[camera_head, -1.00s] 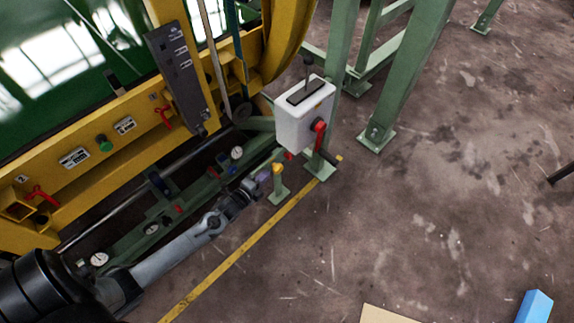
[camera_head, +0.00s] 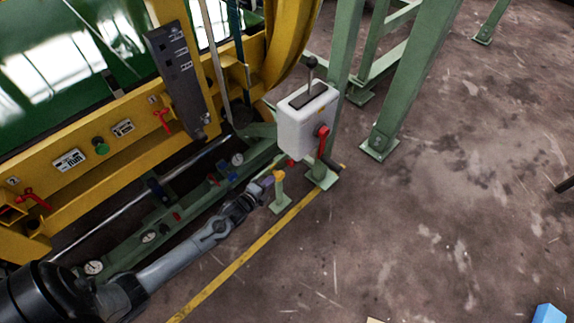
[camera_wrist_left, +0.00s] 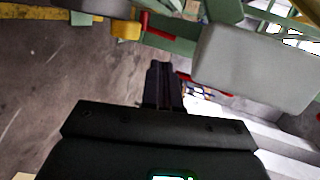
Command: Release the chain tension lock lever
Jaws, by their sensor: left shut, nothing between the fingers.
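I cannot tell for certain which handle is the chain tension lock lever. A red lever (camera_head: 322,131) is on the side of a white box (camera_head: 305,128), and a black-knobbed lever (camera_head: 311,64) stands on its top. Below stands a short green post with a yellow top (camera_head: 279,176). My left gripper (camera_head: 267,183) is shut and empty, just left of the yellow top; I cannot tell whether they touch. In the left wrist view, my shut fingers (camera_wrist_left: 162,85) point toward the yellow top (camera_wrist_left: 125,30), with the box (camera_wrist_left: 255,68) to the right. My right gripper is not visible.
Red handles (camera_head: 162,119) and a green button (camera_head: 101,146) are on the yellow machine frame (camera_head: 120,160). Green legs (camera_head: 405,85) stand behind the box. A yellow floor line (camera_head: 240,258) runs past the post. The floor at right is mostly clear.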

